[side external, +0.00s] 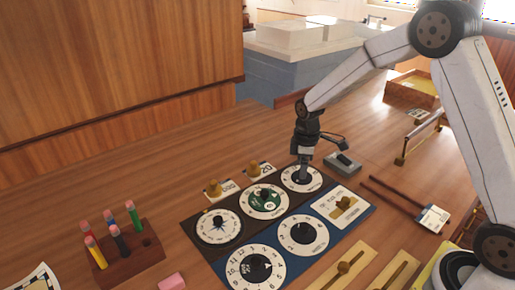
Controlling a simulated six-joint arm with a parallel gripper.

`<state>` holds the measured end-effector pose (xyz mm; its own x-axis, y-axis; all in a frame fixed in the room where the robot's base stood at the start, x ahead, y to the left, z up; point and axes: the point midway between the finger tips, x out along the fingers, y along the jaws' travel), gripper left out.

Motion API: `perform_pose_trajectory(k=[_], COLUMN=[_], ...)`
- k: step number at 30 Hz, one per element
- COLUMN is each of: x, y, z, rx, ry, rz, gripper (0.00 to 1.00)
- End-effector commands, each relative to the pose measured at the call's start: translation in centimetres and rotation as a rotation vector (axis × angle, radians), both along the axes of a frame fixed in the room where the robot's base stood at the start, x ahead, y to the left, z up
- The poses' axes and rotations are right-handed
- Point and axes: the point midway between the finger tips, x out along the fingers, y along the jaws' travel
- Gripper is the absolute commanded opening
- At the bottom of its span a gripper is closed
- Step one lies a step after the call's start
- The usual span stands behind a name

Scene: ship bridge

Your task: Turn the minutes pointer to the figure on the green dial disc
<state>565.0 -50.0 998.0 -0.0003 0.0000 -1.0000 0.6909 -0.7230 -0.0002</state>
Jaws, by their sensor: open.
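I cannot tell whether the fingers touch the knob. The front row has a large numbered dial (240,275) and a smaller numbered dial (302,248). I cannot read which one is the minutes dial.
A compass dial (218,238) is at the left of the back row. Brass knobs on number cards (213,188) stand behind the panel. A wooden peg rack (128,255) stands left, a grey switch box (343,164) right. Slider plates (345,268) lie in front.

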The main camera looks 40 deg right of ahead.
Motion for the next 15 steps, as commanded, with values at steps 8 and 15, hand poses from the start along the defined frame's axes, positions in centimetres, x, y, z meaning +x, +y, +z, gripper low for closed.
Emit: perform_pose_trajectory(k=[8,15], x=[0.1,0.1], y=[0.0,0.0], z=[3.0,6.0], rx=[-0.001,-0.001], ry=[-0.005,-0.005], rz=[0.0,0.0], gripper=[0.7,0.7])
